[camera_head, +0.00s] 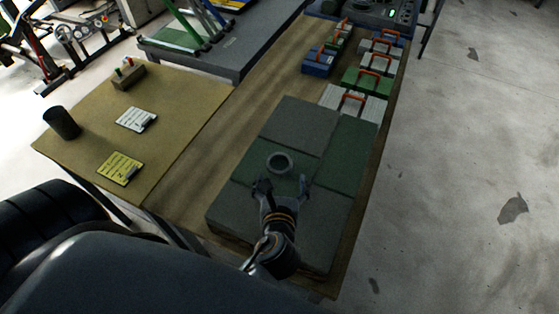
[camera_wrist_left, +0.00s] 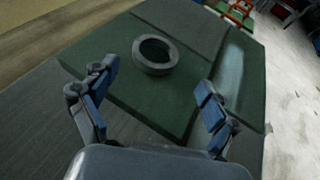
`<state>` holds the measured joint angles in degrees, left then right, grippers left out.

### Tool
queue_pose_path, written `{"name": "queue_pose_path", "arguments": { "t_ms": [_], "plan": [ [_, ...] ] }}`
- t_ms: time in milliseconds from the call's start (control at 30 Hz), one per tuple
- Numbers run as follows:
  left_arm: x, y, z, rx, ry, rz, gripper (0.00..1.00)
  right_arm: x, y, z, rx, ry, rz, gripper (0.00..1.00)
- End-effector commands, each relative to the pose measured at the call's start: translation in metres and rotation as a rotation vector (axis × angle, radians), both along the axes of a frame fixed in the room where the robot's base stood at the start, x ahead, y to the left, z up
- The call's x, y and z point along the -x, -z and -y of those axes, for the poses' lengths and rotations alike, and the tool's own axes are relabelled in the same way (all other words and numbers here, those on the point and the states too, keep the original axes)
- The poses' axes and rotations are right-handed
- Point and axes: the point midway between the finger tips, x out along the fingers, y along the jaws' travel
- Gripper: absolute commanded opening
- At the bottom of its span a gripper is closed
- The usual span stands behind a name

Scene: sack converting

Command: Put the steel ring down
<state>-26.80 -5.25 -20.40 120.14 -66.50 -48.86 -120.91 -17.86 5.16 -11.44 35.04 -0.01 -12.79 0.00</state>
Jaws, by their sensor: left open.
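The steel ring (camera_head: 279,163) lies flat on the grey and green padded surface (camera_head: 318,205) of the long table. It also shows in the left wrist view (camera_wrist_left: 155,56), beyond the fingertips, resting on a green panel. My left gripper (camera_head: 281,184) is open, with its two fingers spread wide just on the near side of the ring. In the left wrist view, the blue finger pads (camera_wrist_left: 157,92) stand apart with nothing between them. The ring appears clear of both fingers. My right gripper is not in view.
Several grey, green and blue blocks with orange handles (camera_head: 376,64) stand at the table's far end. A side table (camera_head: 185,100) at left bears a dark cup (camera_head: 62,123), a yellow card (camera_head: 119,168) and a white card (camera_head: 136,119). Open floor (camera_head: 470,170) lies at right.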

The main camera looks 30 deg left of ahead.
Motion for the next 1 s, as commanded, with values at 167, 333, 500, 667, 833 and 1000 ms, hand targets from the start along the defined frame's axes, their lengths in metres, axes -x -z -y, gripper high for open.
{"name": "queue_pose_path", "arguments": {
  "t_ms": [167, 333, 500, 667, 833, 1000],
  "plan": [
    [-0.014, 0.001, -0.011, -0.002, -0.001, 0.001, 0.87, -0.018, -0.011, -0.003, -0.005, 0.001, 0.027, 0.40],
    [-0.034, 0.011, -0.024, 0.000, 0.000, 0.000, 0.87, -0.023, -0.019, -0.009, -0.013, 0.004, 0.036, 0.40],
    [-0.043, 0.016, -0.028, 0.003, 0.001, 0.000, 0.87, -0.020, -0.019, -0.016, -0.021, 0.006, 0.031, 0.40],
    [-0.043, 0.017, -0.028, 0.002, 0.001, 0.000, 0.87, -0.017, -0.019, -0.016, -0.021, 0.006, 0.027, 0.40],
    [-0.043, 0.017, -0.028, 0.002, 0.001, 0.000, 0.59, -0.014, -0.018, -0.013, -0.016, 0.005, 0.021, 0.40],
    [-0.042, 0.017, -0.028, 0.002, 0.001, 0.000, 0.24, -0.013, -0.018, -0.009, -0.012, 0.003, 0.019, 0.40]
  ]
}}
